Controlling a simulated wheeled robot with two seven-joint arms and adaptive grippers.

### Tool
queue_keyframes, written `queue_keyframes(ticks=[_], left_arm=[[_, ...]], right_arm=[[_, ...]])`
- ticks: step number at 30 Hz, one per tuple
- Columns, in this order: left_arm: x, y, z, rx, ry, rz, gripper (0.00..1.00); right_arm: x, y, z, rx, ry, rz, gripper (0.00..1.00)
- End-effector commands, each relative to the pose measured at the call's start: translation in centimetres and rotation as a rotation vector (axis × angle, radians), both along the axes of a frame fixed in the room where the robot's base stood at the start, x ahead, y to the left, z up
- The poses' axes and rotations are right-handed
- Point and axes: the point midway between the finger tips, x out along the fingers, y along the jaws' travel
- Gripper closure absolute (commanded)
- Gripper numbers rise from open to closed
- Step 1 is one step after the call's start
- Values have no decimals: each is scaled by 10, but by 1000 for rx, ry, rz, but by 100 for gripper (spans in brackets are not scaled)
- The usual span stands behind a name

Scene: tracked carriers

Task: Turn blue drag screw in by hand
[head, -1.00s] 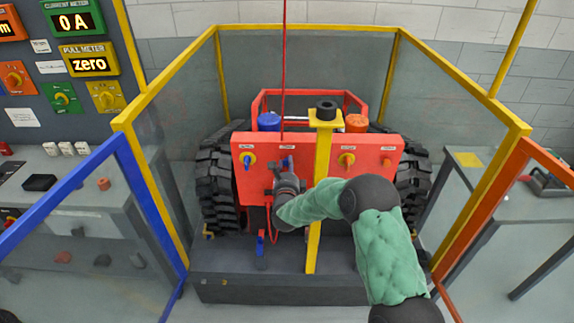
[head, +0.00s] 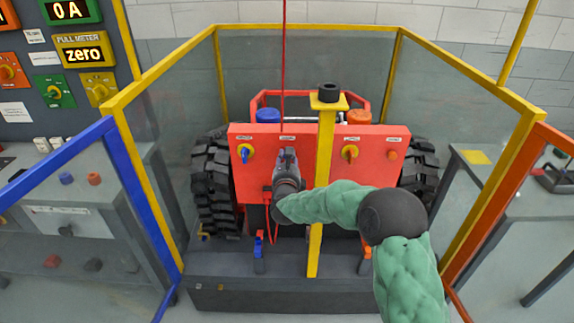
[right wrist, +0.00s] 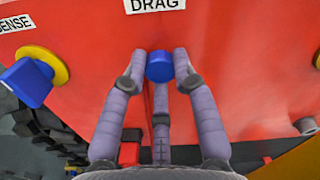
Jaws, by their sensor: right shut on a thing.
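The blue drag screw (right wrist: 159,66) sticks out of the red front panel, just below the white DRAG label (right wrist: 156,5). In the right wrist view the fingers of my right gripper (right wrist: 160,72) are around the screw and shut on it. In the head view my right gripper (head: 286,160) is at the panel (head: 330,140), left of the yellow post, and covers the screw. My left gripper is not in view.
A yellow post (head: 325,150) stands close to the right of my gripper. A blue knob on a yellow disc (right wrist: 29,78) is left of the screw. Yellow, blue and orange frames (head: 480,205) with clear panes enclose the carrier. A red cable (head: 283,60) hangs above.

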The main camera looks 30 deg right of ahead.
Motion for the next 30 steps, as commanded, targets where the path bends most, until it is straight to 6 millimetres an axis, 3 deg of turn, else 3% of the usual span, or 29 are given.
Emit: queue_keyframes(ticks=[7, 20, 30], left_arm=[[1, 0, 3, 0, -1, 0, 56], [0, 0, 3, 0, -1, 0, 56], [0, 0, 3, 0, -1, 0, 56]], right_arm=[[0, 1, -1, 211, -123, 1, 95], [0, 1, -1, 263, -155, 1, 95], [0, 1, -2, 545, -327, 1, 95]])
